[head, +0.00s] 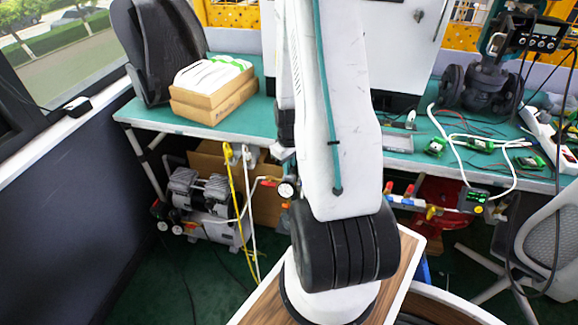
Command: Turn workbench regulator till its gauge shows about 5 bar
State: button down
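A small round gauge (286,190) with a white face hangs below the front edge of the green-topped workbench (228,133). It sits just left of my arm's lower link. It is too small to read. A red fitting (268,182) and a white hose join it on the left. The regulator's knob cannot be made out; my arm covers that area. The end of my arm, with my gripper (281,152), comes down at the bench edge just above the gauge. Its fingers are not clear, and I cannot tell whether they touch anything.
A compressor (200,200) stands under the bench at left, with yellow and white hoses nearby. Cardboard boxes (213,95), a black valve positioner assembly (484,85) and green circuit boards (480,145) lie on the bench. An office chair (545,240) is at right.

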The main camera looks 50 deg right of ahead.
jog(key=shift+m, duration=0.6)
jog(key=c, duration=1.5)
grip_release()
notch_tip(320, 180, up, 8)
jog(key=shift+f, duration=0.1)
